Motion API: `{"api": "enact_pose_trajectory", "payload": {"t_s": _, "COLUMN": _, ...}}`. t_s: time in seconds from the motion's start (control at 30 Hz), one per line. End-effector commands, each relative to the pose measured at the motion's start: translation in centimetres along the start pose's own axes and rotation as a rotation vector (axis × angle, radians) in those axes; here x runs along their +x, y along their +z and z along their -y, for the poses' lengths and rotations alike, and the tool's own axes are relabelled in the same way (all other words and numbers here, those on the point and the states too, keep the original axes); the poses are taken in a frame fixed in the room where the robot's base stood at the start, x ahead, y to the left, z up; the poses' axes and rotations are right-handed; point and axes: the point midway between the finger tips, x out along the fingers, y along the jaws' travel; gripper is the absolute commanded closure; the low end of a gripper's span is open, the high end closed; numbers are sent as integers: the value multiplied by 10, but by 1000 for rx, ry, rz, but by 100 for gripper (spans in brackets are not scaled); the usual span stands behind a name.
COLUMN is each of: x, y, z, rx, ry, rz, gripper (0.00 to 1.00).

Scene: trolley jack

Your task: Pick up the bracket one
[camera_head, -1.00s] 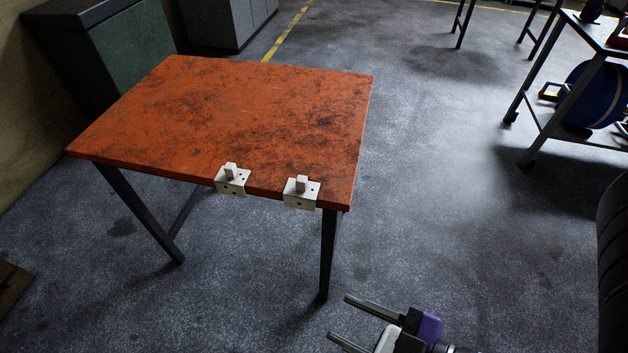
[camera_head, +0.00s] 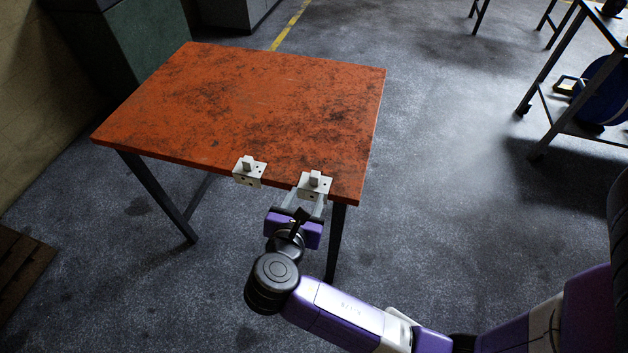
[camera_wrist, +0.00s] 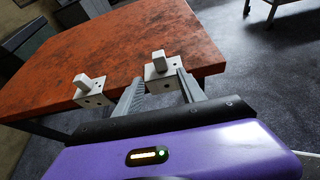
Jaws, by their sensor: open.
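Two pale metal brackets with upright tabs sit on the front edge of an orange worn table (camera_head: 240,100). The left bracket (camera_head: 249,171) shows in the wrist view too (camera_wrist: 91,91). The right bracket (camera_head: 314,185) is near the table's front right corner, and the wrist view shows it (camera_wrist: 159,72) between my fingers. My gripper (camera_head: 302,201) is open, its fingers on either side of the right bracket's front. In the wrist view my gripper (camera_wrist: 158,88) has a finger at each side of that bracket; I cannot tell whether they touch it.
Dark table legs (camera_head: 337,245) stand under the front edge. A rack with a blue round item (camera_head: 603,92) stands at the right. A green cabinet (camera_head: 140,60) is behind the table at left. A wooden pallet (camera_head: 20,262) lies at lower left. The floor right of the table is clear.

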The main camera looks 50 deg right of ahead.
Motion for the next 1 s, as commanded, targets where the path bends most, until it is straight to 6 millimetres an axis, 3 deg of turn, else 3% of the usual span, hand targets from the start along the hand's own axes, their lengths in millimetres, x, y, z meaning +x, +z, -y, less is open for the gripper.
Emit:
{"api": "enact_pose_trajectory", "payload": {"t_s": 0.17, "x": 3, "y": 15, "z": -3, "rx": -49, "ry": -52, "rz": 30, "gripper": 53}}
{"api": "enact_pose_trajectory", "payload": {"t_s": 0.73, "x": 69, "y": 14, "z": 2, "rx": -49, "ry": -52, "rz": 29, "gripper": 53}}
{"api": "enact_pose_trajectory", "payload": {"t_s": 1.0, "x": 76, "y": 14, "z": 2, "rx": -49, "ry": -49, "rz": 29, "gripper": 53}}
